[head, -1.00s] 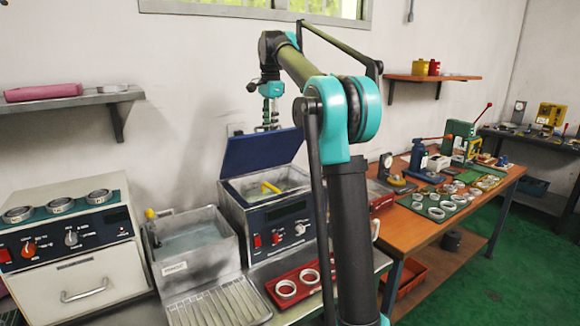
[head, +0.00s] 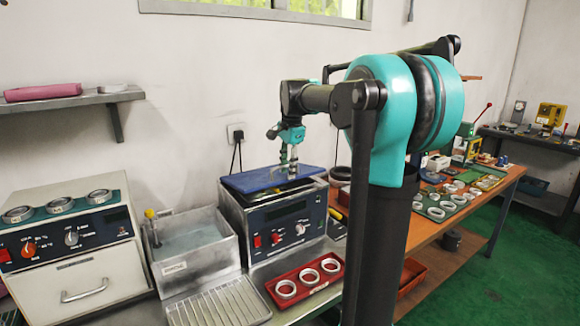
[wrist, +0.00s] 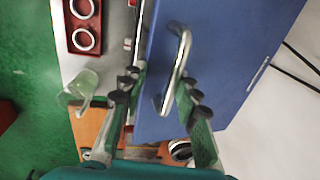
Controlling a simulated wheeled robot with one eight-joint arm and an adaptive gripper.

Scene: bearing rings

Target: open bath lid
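The bath (head: 290,232) is a grey box with a dark control panel and red switches. My gripper (head: 289,172) points down just above the lid. In the wrist view its fingers (wrist: 160,84) are apart, with the handle between or just beyond their tips, nearer the right finger. I cannot tell whether they touch it.
A red tray (head: 302,298) with three rings stands in front of the bath. An open water tank (head: 197,262) stands close on the left, and an oven-like unit (head: 75,262) beyond it. An orange bench (head: 430,240) with rings stands right.

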